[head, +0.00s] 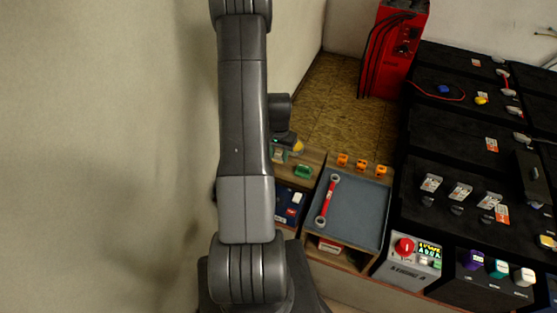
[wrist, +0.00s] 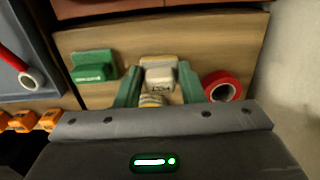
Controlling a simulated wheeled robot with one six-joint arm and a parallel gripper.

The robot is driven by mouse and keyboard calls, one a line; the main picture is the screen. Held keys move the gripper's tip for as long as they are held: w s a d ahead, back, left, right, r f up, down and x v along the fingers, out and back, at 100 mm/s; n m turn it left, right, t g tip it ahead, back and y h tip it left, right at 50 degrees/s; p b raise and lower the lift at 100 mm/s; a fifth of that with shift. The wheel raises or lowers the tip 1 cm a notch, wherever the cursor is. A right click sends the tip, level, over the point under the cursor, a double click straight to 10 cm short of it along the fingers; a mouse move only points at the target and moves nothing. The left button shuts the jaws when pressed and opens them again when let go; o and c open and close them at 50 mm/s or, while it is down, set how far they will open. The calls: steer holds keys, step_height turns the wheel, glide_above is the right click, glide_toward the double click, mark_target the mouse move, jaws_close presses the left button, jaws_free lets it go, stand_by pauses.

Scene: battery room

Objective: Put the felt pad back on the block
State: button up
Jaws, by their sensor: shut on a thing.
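My gripper (wrist: 159,88) has green fingers shut on a pale, boxy piece (wrist: 160,72) with a grey front and dark lettering. I cannot tell for sure whether this piece is the felt pad or the block. A yellowish striped part (wrist: 151,100) shows just below it between the fingers. In the head view my gripper (head: 279,155) is partly hidden by my arm, over the wooden top. A green stepped block (wrist: 93,66) with pale lettering stands apart from the fingers on the wood, to their left in the wrist view; it also shows in the head view (head: 303,171).
A red tape roll (wrist: 222,86) lies close to the right finger in the wrist view. A grey tray (head: 354,215) holds a red-handled wrench (head: 328,201). Several orange caps (head: 361,164) line its far edge. Black battery cases (head: 435,155) stand at the right.

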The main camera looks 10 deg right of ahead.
mark_target(279, 161)
steer(key=shift+f, duration=1.9)
steer(key=shift+f, duration=0.1)
steer(key=shift+f, duration=0.15)
steer(key=o, duration=1)
steer(key=shift+c, duration=0.2)
step_height(279, 161, up, 12)
steer(key=shift+r+b, duration=0.25)
steer(key=shift+b, duration=0.3)
